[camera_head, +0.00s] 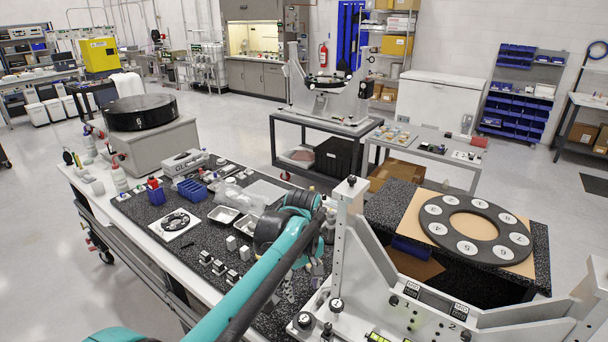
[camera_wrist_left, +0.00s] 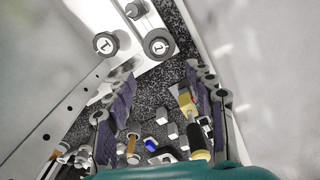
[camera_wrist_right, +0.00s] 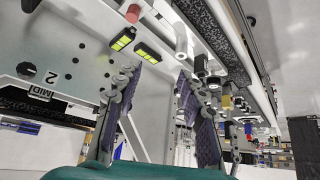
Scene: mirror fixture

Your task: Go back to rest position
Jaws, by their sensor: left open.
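My left arm (camera_head: 265,280) reaches in from the bottom left over the speckled bench top. My left gripper (camera_head: 314,270) is partly hidden beside the fixture's edge. In the left wrist view the left gripper's (camera_wrist_left: 158,125) purple-padded fingers stand apart, with nothing held between them. The bench top and small parts show beyond them. My right gripper (camera_wrist_right: 162,110) shows only in the right wrist view, with its fingers apart and empty. The pale metal mirror fixture (camera_head: 400,310) is close by, and its plate (camera_wrist_right: 60,60) marked 2 is left of the right fingers.
A black ring with numbered white discs (camera_head: 432,220) lies on a brown board at right. Small metal blocks (camera_head: 218,268), trays (camera_head: 223,215) and a blue bin (camera_head: 192,191) lie on the bench. Open floor (camera_head: 70,280) is at left.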

